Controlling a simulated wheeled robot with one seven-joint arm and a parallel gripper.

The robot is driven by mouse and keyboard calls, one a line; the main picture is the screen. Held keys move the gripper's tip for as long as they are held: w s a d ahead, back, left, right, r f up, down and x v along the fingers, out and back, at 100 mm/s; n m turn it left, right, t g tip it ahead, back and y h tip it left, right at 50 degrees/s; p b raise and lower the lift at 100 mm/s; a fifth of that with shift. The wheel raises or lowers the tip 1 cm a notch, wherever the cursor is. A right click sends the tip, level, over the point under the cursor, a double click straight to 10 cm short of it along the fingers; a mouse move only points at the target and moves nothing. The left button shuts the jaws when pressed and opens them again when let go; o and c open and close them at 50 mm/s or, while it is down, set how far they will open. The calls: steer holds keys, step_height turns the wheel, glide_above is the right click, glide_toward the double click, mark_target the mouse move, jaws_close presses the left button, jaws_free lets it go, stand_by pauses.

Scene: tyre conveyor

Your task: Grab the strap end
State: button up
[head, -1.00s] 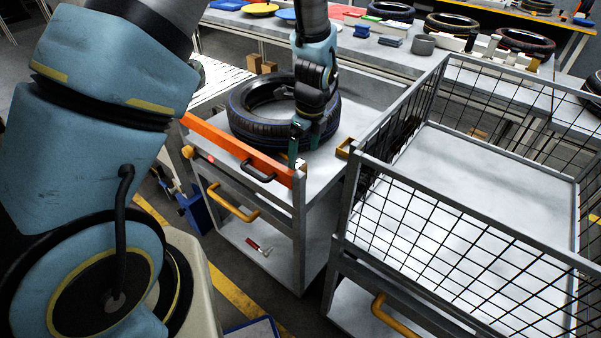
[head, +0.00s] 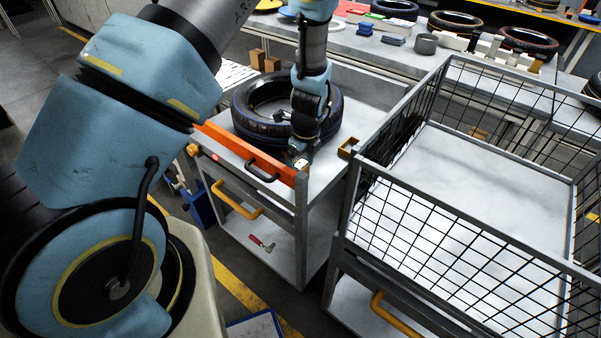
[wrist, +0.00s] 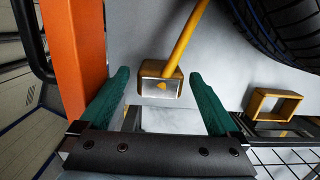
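The strap end (wrist: 161,84) is a small block with a metal face and a brown-yellow edge. A yellow strap (wrist: 188,32) runs from it toward the top of the wrist view. It lies on the pale cart top, and in the head view only a small bit of it (head: 301,164) shows below my gripper. My gripper (wrist: 159,76) is open and empty, with its green fingers apart on the left and right of the strap end. I see gaps on both sides. In the head view my gripper (head: 300,156) is low over the cart's front edge, its fingers mostly hidden.
A tyre (head: 248,115) lies on the cart behind my gripper. An orange bar (head: 236,147) runs along the cart's front, close to the left finger. A yellow bracket (head: 348,148) stands at the cart's right edge. A wire-mesh cart (head: 463,223) is to the right.

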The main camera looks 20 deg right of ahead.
steer(key=c, duration=1.4)
steer(key=shift+r, duration=0.1)
